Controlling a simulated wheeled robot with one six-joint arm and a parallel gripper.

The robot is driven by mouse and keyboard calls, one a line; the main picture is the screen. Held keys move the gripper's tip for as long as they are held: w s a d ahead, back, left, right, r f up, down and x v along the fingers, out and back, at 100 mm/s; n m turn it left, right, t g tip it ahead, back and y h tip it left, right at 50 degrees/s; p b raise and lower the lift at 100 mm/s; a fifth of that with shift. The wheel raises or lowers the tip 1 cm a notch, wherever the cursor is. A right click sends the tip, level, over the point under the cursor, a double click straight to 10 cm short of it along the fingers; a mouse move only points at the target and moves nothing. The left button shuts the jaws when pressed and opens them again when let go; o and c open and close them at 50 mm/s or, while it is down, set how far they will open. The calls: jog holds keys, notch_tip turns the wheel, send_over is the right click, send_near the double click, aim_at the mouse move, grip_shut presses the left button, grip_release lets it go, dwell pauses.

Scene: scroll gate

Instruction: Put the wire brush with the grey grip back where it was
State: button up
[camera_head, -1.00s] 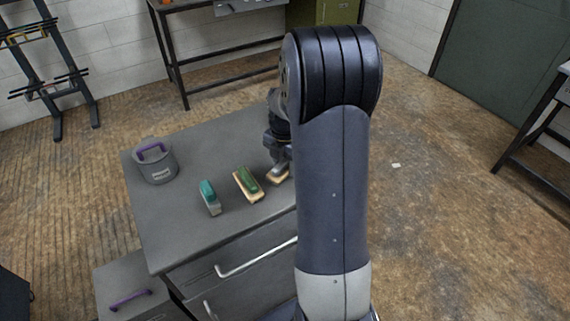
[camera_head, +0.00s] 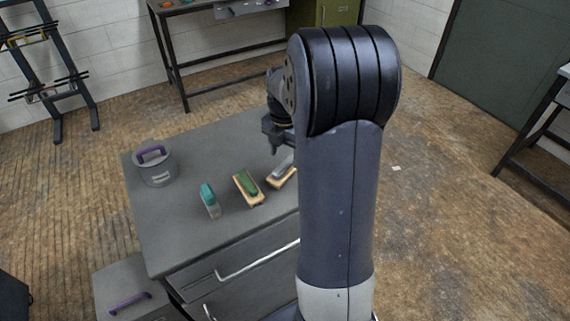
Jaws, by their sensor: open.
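The wire brush with the grey grip (camera_head: 282,172) lies on the grey cabinet top (camera_head: 185,240), at the right of a row of brushes. Its right end is hidden behind my arm. My gripper (camera_head: 275,150) is open and empty, above and a little behind the grey-grip brush, apart from it. My arm hides part of the gripper. The brush with the green grip (camera_head: 247,187) lies just left of it, and the brush with the teal grip (camera_head: 209,199) lies further left.
A grey pot with a purple handle (camera_head: 155,168) stands at the cabinet's back left. A lower grey box with a purple handle (camera_head: 130,302) is at the front left. The cabinet top is clear in front of the pot. A dark rack (camera_head: 50,75) and a workbench (camera_head: 215,25) stand behind.

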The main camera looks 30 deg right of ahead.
aim_at(285, 163)
notch_tip(285, 163, up, 6)
jog(key=shift+r, duration=0.1)
jog(key=shift+f, duration=0.2)
notch_tip(285, 163, down, 12)
jog(key=shift+r, duration=0.15)
notch_tip(285, 163, up, 4)
jog(key=shift+f, duration=0.25)
jog(key=shift+r, duration=0.55)
jog(key=shift+f, duration=0.1)
